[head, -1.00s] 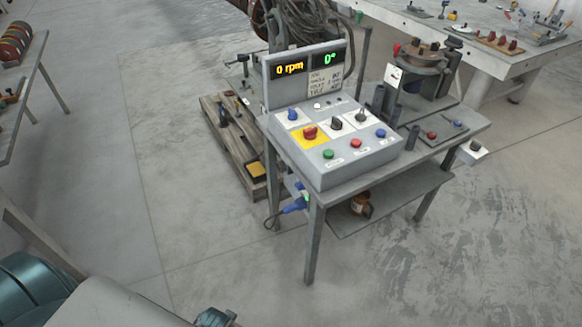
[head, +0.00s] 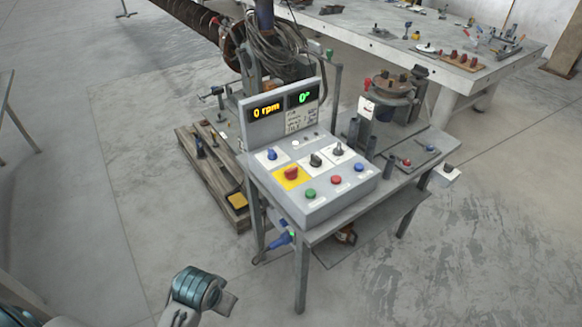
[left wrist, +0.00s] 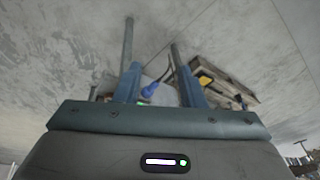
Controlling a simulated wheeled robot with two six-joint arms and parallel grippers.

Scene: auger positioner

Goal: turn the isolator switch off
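The control box (head: 325,200) stands on a metal bench. A red rotary knob on a yellow plate (head: 291,173), which looks like the isolator switch, is at its left; I cannot read its position. The displays above read 0 rpm (head: 267,112) and 0° (head: 304,98). My left arm comes in at the lower left of the head view, well short of the box. In the left wrist view my left gripper (left wrist: 158,68) has its two blue fingers apart with nothing held. The knob is not visible there. My right gripper is out of view.
A blue plug (head: 279,240) with a cable hangs at the bench's left side; it also shows in the left wrist view (left wrist: 150,89). A wooden pallet (head: 207,175) lies left of the bench (head: 301,275). Bare floor lies in front. A long table (head: 370,45) is behind.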

